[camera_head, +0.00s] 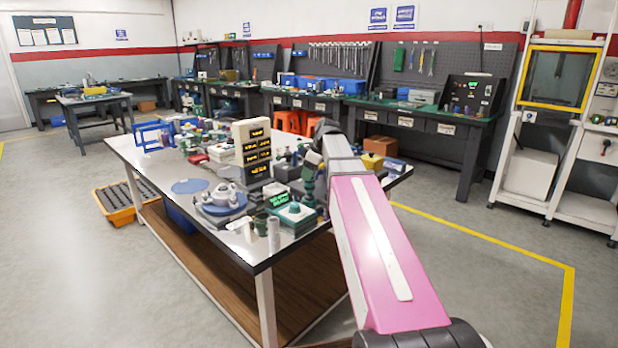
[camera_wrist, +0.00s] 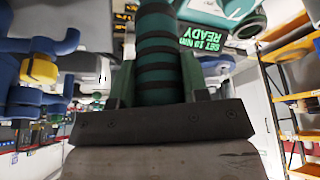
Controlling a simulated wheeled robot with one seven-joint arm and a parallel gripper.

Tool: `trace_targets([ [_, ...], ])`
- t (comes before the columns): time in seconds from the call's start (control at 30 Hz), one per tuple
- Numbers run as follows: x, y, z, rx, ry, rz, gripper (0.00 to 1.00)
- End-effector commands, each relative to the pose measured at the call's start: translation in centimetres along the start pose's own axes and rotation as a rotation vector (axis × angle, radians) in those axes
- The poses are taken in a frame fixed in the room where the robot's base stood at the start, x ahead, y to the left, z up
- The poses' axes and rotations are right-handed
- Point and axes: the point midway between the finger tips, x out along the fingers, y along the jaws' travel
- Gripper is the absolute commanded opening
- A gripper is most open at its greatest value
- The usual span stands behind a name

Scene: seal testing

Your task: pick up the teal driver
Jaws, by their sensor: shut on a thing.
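The teal driver (camera_wrist: 158,50) has a ribbed handle with dark bands and fills the upper middle of the wrist view. My gripper (camera_wrist: 157,95) is shut on it, with one finger on each side of the handle. In the head view the driver (camera_head: 308,188) appears as a dark green upright shape below the end of my arm, over the crowded worktable (camera_head: 262,258). Its lower end is lost among other items, so I cannot tell whether it touches the table.
A teal-and-white tester (camera_head: 293,215) with a green display stands close to the driver. A tall cream unit with dark displays (camera_head: 252,150) stands behind it. Blue and yellow parts (camera_wrist: 38,70) show at the left of the wrist view. The table's front left is clearer.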

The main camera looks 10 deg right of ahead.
Motion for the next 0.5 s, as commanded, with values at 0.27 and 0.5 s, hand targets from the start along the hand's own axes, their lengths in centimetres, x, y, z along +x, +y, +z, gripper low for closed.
trace_targets([
  [0.27, -3.4, -1.2, -2.6, -0.004, 0.002, 0.003, 0.13],
  [0.5, -4.9, -5.0, -6.8, -0.004, 0.002, 0.002, 0.13],
])
